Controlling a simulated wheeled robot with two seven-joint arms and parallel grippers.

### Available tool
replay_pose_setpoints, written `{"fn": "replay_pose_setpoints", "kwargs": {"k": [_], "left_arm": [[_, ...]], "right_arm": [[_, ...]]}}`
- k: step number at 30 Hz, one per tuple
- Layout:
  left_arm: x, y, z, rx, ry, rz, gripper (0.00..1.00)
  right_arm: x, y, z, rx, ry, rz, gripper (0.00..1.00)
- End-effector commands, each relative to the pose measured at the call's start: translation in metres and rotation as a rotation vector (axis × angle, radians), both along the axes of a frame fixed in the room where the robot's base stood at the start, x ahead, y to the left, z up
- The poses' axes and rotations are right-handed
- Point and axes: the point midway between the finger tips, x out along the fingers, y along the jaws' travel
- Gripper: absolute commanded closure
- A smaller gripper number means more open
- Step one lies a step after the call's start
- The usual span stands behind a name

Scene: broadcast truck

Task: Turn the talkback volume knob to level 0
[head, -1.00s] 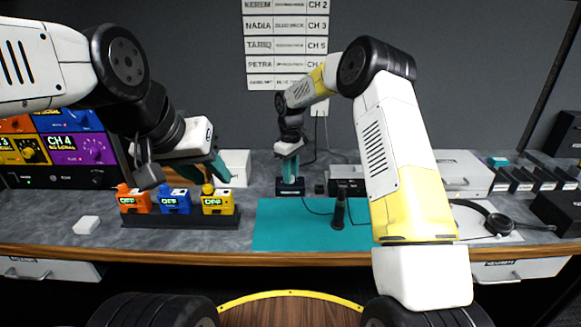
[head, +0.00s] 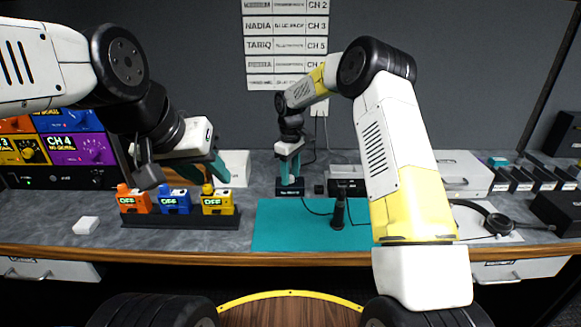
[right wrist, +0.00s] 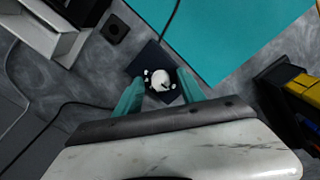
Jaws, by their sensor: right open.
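The talkback box (head: 290,190) is a small dark unit on the counter, just behind the teal mat. In the right wrist view its white round knob (right wrist: 159,80) sits on a dark panel with small white marks around it. Its level reading is too small to read. My right gripper (head: 290,180) points down over the box. In the right wrist view its open teal fingers (right wrist: 158,94) stand on either side of the knob, and I cannot tell whether they touch it. My left gripper (head: 213,170) hangs above the coloured packs, and its opening is unclear.
Orange, blue and yellow packs (head: 175,202) reading OFF stand in a dark rack at left. The teal mat (head: 285,238) holds a dark upright item (head: 339,210). A headset (head: 498,222) lies at right. A white block (head: 86,225) lies front left.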

Motion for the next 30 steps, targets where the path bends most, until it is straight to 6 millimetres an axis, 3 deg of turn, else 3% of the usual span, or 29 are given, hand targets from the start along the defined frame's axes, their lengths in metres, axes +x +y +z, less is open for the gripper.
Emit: {"fn": "replay_pose_setpoints", "kwargs": {"k": [5,18,30], "left_arm": [[0.000,0.000,0.000,0.000,0.000,0.000,0.64],[0.000,0.000,0.000,0.000,0.000,0.000,0.64],[0.000,0.000,0.000,0.000,0.000,0.000,0.64]], "right_arm": [[0.000,0.000,0.007,0.001,-0.002,0.000,0.53],[0.000,0.000,0.072,0.001,-0.002,0.000,0.53],[0.000,0.000,0.078,0.000,0.000,0.000,0.53]]}}
